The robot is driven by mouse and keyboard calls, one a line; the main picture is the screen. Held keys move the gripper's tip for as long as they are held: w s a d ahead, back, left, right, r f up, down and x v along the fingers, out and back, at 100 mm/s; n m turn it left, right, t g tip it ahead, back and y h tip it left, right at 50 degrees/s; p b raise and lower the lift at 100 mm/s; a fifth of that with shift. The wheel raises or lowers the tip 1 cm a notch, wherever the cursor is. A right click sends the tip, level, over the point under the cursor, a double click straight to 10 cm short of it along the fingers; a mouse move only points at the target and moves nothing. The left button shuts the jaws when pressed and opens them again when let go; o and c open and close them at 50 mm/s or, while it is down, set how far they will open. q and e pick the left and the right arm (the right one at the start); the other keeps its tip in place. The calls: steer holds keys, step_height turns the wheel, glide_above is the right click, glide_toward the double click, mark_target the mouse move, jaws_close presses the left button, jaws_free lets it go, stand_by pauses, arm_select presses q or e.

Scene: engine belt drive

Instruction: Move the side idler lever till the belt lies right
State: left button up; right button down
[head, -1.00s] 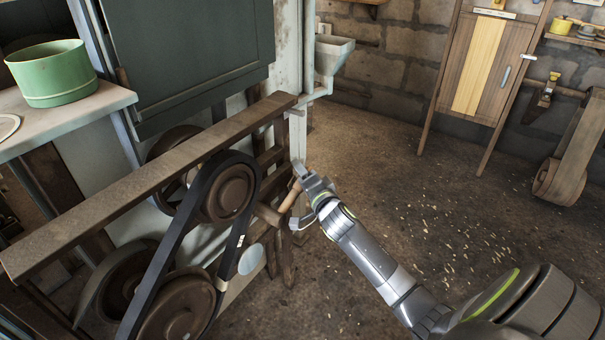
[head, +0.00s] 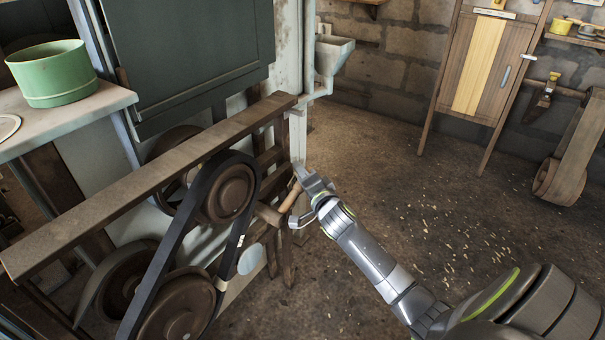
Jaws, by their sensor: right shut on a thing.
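The black belt (head: 181,240) runs around an upper brown pulley (head: 231,194) and a lower brown pulley (head: 178,312). A pale patch (head: 221,284) shows on its right run near the lower pulley. A pale round disc (head: 251,259), which looks like the side idler, sits beside the right run; I cannot tell if it touches the belt. The lever's wooden handle (head: 290,197) sticks up to the right of the upper pulley. My right gripper (head: 302,199) is shut on this handle. My left gripper is not in view.
A long wooden beam (head: 150,184) crosses just above the pulleys. A green pot (head: 53,74) stands on a pale counter (head: 75,121) at the left.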

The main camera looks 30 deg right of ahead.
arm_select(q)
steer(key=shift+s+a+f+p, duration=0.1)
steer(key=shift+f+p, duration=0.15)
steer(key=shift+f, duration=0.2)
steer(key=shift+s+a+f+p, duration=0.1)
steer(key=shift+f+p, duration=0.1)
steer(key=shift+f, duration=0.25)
arm_select(e)
steer(key=f, duration=0.1)
steer(key=f+m, duration=0.1)
steer(key=f+m+g, duration=0.1)
steer(key=shift+w+d+f, duration=0.1)
steer(key=shift+d, duration=0.2)
steer(key=c, duration=1.1)
jaws_free()
